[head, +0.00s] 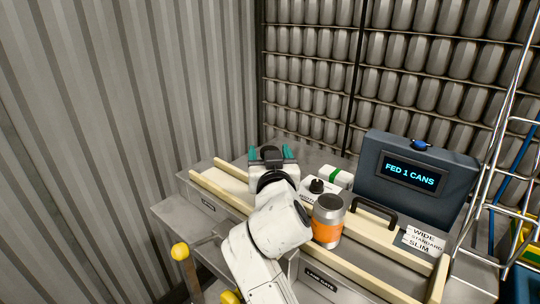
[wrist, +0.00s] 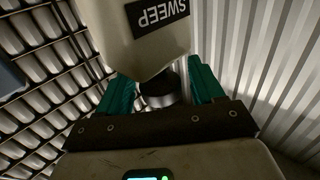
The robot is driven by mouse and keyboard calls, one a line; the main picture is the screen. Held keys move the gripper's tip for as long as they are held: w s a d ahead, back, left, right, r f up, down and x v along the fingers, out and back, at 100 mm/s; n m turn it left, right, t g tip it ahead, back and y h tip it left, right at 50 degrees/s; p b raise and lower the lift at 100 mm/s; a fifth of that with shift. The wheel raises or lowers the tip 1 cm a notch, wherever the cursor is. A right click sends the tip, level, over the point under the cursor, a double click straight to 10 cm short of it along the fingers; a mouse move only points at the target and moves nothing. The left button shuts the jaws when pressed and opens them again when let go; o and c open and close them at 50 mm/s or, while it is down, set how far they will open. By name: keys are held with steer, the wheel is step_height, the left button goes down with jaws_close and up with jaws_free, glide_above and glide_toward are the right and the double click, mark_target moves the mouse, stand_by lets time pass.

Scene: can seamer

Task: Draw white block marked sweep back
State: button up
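The white block marked SWEEP (wrist: 138,42) fills the top middle of the wrist view, its black label upside down. A dark round knob with a pale ring (wrist: 158,92) shows just below the block, between the teal fingers of my gripper (wrist: 160,88). The fingers stand apart, one on each side of the knob, and look open; I cannot tell whether they touch it. In the head view my gripper (head: 272,154) is over the left end of the bench, with a dark part between its fingers. The SWEEP label does not show in the head view.
Right of my arm stand a white block with a black knob (head: 318,187), a green-striped white box (head: 337,177) and an orange-banded steel cup (head: 327,221). A dark display (head: 416,172) reads "FED 1 CANS". Pale rails (head: 220,192) edge the bench. A corrugated wall (head: 130,110) is at left.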

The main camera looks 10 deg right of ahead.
steer(key=s+a+b, duration=0.1)
steer(key=s, duration=0.9)
steer(key=shift+s+a, duration=0.35)
steer(key=shift+c, duration=0.2)
